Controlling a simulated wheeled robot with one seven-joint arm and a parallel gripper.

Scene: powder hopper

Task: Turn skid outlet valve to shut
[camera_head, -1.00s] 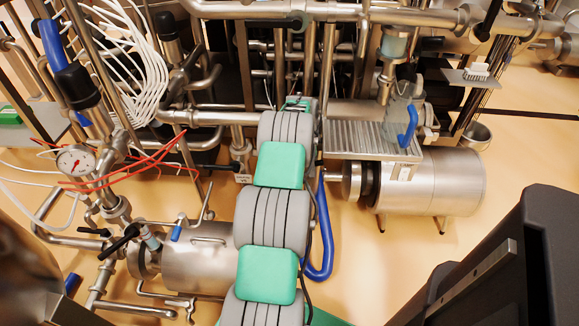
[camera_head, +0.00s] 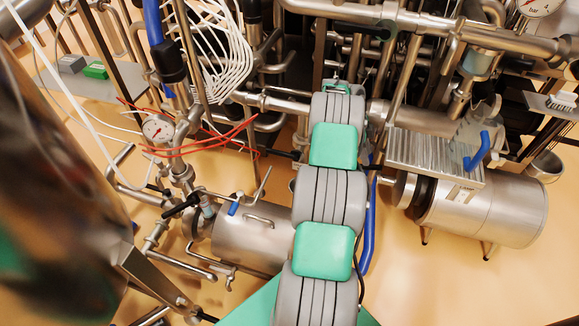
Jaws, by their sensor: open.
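My arm's grey segments with green caps rise up the middle of the view. My gripper (camera_head: 338,88) is at the far end, by the pipes, seen from behind and small; its fingertips are mostly hidden. I cannot tell which valve is the skid outlet valve. Candidates include a black-handled valve (camera_head: 181,206) and a blue-tipped handle (camera_head: 234,208) at lower left, and a blue lever (camera_head: 477,150) at right. My gripper is apart from these handles. The pipework directly behind my arm is hidden.
A pressure gauge (camera_head: 157,128) and red wires (camera_head: 215,145) are at left. A steel cylinder (camera_head: 250,240) lies left of my arm, and a larger steel motor (camera_head: 495,205) lies right. Dense pipes cross the top. Tan floor (camera_head: 430,285) is clear at lower right.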

